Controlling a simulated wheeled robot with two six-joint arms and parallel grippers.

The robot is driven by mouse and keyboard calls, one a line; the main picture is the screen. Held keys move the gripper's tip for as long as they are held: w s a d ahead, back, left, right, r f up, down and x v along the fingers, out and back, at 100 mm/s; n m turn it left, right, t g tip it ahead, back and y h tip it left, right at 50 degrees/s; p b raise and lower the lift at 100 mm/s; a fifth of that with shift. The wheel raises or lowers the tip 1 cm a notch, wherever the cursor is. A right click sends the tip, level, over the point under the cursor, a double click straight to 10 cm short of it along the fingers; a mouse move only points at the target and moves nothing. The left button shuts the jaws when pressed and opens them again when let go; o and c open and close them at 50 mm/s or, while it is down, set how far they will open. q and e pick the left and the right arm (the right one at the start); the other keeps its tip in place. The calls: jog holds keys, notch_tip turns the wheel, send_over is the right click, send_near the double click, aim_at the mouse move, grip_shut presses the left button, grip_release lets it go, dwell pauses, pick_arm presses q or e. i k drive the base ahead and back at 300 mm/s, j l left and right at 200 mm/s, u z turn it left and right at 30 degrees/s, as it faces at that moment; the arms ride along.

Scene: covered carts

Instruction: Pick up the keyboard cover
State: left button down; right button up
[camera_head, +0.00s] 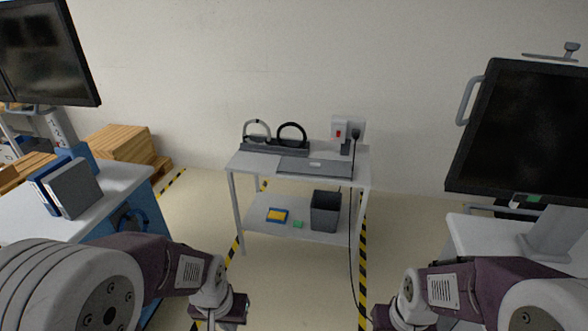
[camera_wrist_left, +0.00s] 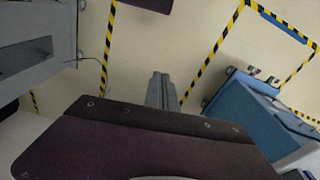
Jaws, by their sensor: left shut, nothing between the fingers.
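A flat dark grey panel (camera_head: 316,169) with a small light mark near its middle lies on the top shelf of the white cart (camera_head: 238,163). It appears to be the keyboard cover. My left gripper (camera_head: 232,312) is low at the front, well short of the cart and below its top. It is shut and empty; its fingers (camera_wrist_left: 163,90) also show in the left wrist view, pointing at the floor. My right gripper (camera_head: 388,316) is at the bottom edge, partly cut off, away from the cart; its jaw state is unclear.
A switch box (camera_head: 347,132) with a hanging cable stands at the cart's right. A bin (camera_head: 325,211) is on the lower shelf. Desks with monitors (camera_head: 520,130) flank both sides. The floor before the cart is clear.

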aim_at(287, 164)
jog(key=i+j+z, duration=0.6)
jog(key=i, duration=0.15)
jog(key=i+j+z, duration=0.65)
jog(key=j, duration=0.2)
jog(key=i+j+z, duration=0.1)
jog(key=j+z, duration=0.2)
jog(key=j, duration=0.2)
jog(key=i+j+z, duration=0.15)
jog(key=j+z, duration=0.15)
jog(key=j, duration=0.3)
jog(key=j+z, duration=0.35)
jog(key=j, duration=0.25)
jog(key=j+z, duration=0.3)
jog(key=j, duration=0.3)
